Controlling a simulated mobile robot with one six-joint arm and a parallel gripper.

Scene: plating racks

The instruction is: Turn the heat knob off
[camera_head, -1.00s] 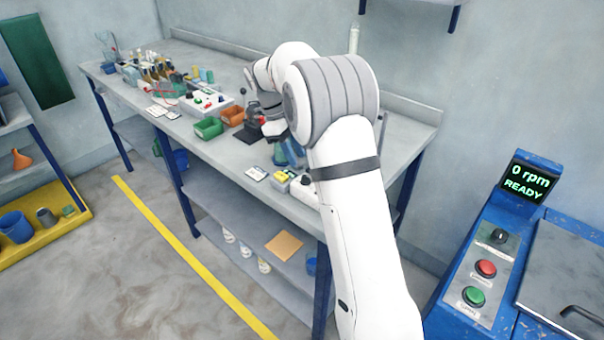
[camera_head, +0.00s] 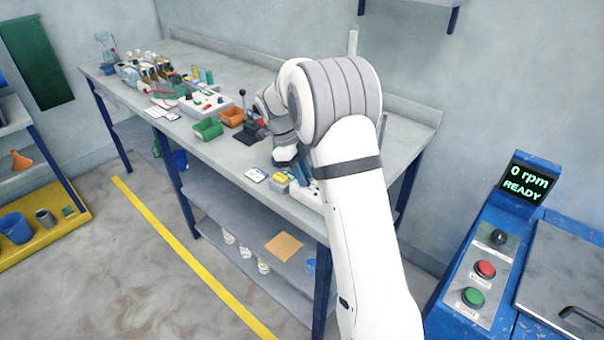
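My white arm reaches over the grey workbench (camera_head: 225,160). My gripper (camera_head: 301,178) is low at the bench's near right end, mostly hidden by my arm, so its fingers cannot be made out. Just below it is a small white box (camera_head: 308,195) near the bench's front edge, partly covered by the gripper. I cannot read any label there, and no knob on it shows clearly. A black knob (camera_head: 498,236) also sits on the blue machine at the right, its label unreadable. I cannot tell which knob is the heat knob.
A small yellow-topped item (camera_head: 280,178) and a white card (camera_head: 256,174) lie beside the gripper. The blue machine's display (camera_head: 529,183) reads "0 rpm READY".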

